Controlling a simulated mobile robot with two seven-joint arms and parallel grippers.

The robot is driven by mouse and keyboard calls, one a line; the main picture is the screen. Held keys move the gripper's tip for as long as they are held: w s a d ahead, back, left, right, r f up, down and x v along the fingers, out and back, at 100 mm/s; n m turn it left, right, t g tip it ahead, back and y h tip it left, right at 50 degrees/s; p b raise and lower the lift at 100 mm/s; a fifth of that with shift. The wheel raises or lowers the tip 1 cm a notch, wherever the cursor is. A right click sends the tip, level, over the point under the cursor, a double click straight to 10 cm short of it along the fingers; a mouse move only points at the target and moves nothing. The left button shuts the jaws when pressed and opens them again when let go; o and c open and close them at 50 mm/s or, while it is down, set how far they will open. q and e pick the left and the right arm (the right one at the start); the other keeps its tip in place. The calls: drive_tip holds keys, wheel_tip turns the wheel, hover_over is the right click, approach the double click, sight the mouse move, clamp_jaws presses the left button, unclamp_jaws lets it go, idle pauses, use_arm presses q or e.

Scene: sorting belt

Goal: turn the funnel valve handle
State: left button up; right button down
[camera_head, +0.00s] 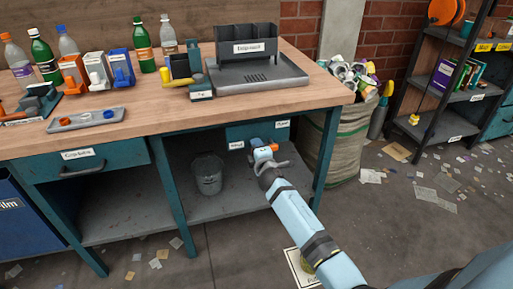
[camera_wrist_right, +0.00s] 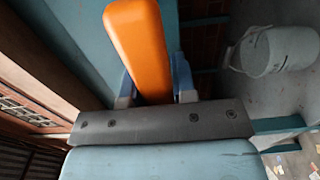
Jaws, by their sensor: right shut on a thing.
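An orange handle (camera_wrist_right: 137,45) fills the upper middle of the right wrist view, between the two blue fingers. In the head view a small patch of orange handle (camera_head: 274,147) shows at the front of the workbench, beside a teal panel. My right gripper (camera_head: 264,154) is shut on the handle there, just below the tabletop edge. The far end of the handle and the valve body are hidden, and I cannot make out a funnel. My left gripper is not in view.
The workbench (camera_head: 140,132) has bottles, colored bins and a dark tray (camera_head: 262,82) on top. A grey bucket (camera_head: 207,173) stands on the shelf under it. A full sack (camera_head: 345,140) stands right of the bench. Scraps lie on the floor.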

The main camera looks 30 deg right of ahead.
drive_tip(key=c, duration=0.9)
unclamp_jaws()
drive_tip(key=shift+s+a, duration=0.15)
drive_tip(key=shift+s, duration=0.4)
use_arm(q)
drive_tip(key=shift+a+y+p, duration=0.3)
drive_tip(key=shift+p, duration=0.7)
use_arm(e)
drive_tip(key=v, duration=1.2)
drive_tip(key=shift+s, duration=0.4)
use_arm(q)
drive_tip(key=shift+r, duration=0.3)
use_arm(e)
drive_tip(key=shift+f, duration=0.1)
